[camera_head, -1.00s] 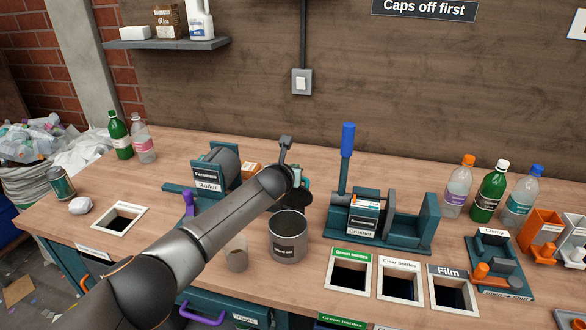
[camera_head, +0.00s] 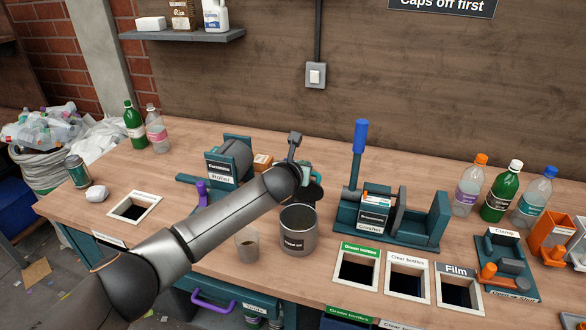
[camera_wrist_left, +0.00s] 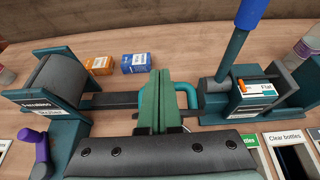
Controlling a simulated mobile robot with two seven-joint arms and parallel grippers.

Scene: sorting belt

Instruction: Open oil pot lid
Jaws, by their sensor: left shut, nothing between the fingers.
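The oil pot (camera_head: 298,238) is a grey metal cylinder with a dark label, upright on the bench. Its dark inside shows at the top. A dark round piece (camera_head: 308,193), possibly its lid, shows just behind the rim; I cannot tell whether it is joined to the pot. My left gripper (camera_head: 311,177) is behind and above the pot, partly hidden by my own wrist. In the left wrist view its green fingers (camera_wrist_left: 154,100) are together with nothing between them. A teal loop (camera_wrist_left: 187,94) shows right beside them. My right gripper is out of view.
A clear cup (camera_head: 247,245) stands left of the pot. The roller (camera_head: 225,165) is behind left; the crusher (camera_head: 390,215) with its blue-topped lever (camera_head: 360,137) is to the right. Bin openings (camera_head: 357,268) lie at front right. Bottles (camera_head: 500,192) stand at far right.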

